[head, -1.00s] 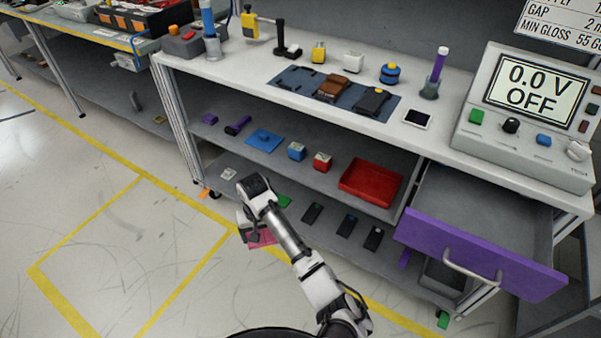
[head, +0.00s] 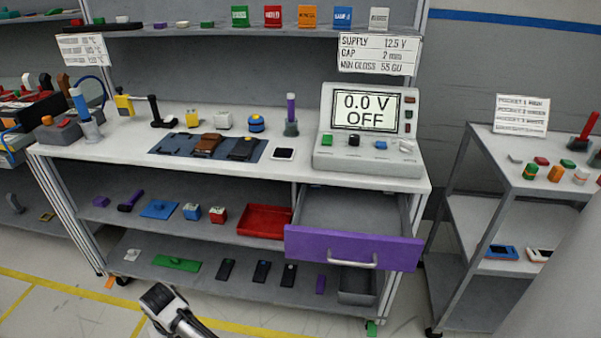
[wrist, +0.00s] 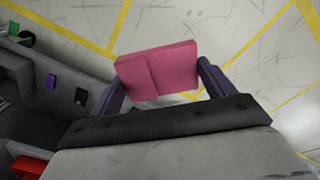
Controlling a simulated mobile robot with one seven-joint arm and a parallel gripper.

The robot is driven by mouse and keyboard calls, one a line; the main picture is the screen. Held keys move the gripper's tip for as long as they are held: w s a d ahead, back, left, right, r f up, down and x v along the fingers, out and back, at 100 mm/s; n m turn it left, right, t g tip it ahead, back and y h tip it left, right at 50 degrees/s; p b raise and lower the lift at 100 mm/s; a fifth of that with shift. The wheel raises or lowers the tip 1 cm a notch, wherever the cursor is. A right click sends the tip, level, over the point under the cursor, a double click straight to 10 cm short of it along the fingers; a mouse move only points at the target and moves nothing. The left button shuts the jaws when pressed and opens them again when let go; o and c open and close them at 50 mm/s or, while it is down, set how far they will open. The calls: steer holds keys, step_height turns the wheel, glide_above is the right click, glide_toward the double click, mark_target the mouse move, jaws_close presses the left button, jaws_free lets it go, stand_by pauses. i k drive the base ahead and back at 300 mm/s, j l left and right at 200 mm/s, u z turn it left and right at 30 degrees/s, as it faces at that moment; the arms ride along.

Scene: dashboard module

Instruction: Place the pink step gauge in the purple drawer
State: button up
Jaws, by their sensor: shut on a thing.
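The pink step gauge (wrist: 157,70) is a stepped block between the two dark fingers in the wrist view. My gripper (wrist: 157,82) is shut on it, above the floor in front of the bench. In the head view only part of my arm shows at the bottom edge, and the gauge and fingertips are out of sight. The purple drawer (head: 352,247) stands pulled out under the right end of the bench, with a grey handle on its front. Its grey inside (head: 350,212) looks empty where visible. My arm is to the left of the drawer and lower in the picture.
A red tray (head: 264,222) sits on the middle shelf left of the drawer. A grey bin (head: 357,287) stands below the drawer. The meter (head: 369,130) stands on the bench top above the drawer. A side cart (head: 478,200) is to the right. The floor in front is clear.

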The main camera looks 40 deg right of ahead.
mark_target(349, 228)
steer(key=k, duration=0.7)
steer(key=k+z, duration=0.1)
steer(key=z, duration=2.15)
steer(key=j+z, duration=0.2)
steer(key=z, duration=0.8)
steer(key=k+j, duration=0.2)
steer(key=j, duration=0.2)
steer(key=k+j, duration=0.15)
steer(key=j, duration=0.2)
steer(key=k+j, duration=0.2)
steer(key=j, duration=0.2)
steer(key=k+j, duration=0.2)
steer(key=j, duration=0.15)
steer(key=k+j, duration=0.2)
steer(key=j, duration=0.2)
steer(key=k+j, duration=0.15)
steer(key=j, duration=0.25)
steer(key=k+j, duration=0.2)
steer(key=j, duration=0.15)
steer(key=k+j, duration=0.2)
steer(key=j, duration=0.2)
